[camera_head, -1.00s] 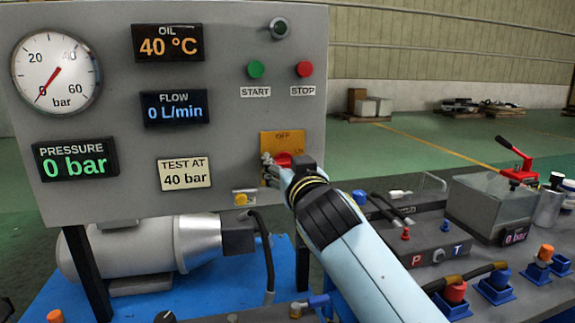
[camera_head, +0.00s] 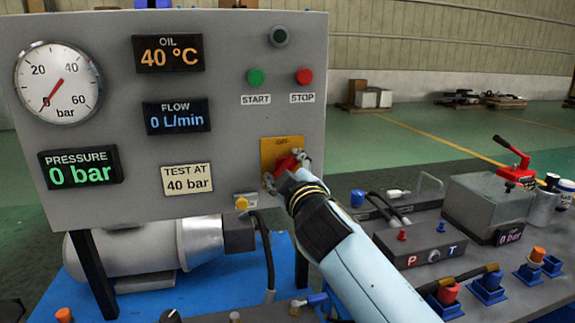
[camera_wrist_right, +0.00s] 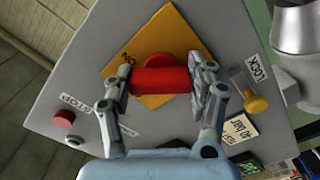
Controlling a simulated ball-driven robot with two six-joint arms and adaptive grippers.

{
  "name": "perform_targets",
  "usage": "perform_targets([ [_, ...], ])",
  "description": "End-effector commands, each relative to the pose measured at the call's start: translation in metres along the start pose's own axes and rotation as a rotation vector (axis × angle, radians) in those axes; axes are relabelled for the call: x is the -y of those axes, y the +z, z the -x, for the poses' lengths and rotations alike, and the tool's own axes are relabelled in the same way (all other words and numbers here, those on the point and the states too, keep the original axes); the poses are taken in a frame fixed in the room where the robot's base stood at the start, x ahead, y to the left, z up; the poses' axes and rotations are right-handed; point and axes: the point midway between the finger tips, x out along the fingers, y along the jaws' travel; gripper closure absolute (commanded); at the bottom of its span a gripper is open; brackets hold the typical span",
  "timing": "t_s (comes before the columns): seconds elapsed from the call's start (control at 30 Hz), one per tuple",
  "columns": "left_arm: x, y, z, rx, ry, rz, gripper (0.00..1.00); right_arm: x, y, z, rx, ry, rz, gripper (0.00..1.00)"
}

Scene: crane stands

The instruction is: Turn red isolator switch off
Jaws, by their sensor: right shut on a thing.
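The red isolator switch (camera_head: 289,162) sits on a yellow-orange plate (camera_head: 271,144) at the lower right of the grey panel (camera_head: 110,120). In the head view the gripper hides part of the handle. My left gripper is not in view.
Green START (camera_head: 255,77) and red STOP (camera_head: 303,76) buttons sit above the switch. A yellow knob (camera_head: 242,203) is low on the panel, near the gripper. A grey P/T block (camera_head: 430,243), hoses and a red-levered hand pump (camera_head: 515,165) stand to the right.

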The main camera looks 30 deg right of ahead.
Motion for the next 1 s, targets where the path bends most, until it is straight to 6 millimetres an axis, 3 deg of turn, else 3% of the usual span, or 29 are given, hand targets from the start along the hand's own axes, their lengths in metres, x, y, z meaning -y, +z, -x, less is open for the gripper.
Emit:
perform_targets([
  [0.6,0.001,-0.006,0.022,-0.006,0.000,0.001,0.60,0.000,-0.002,0.000,-0.001,-0.001,0.537,0.76],
  [1.0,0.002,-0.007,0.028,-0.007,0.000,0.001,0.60,0.002,-0.001,0.000,0.000,-0.002,0.702,0.76],
])
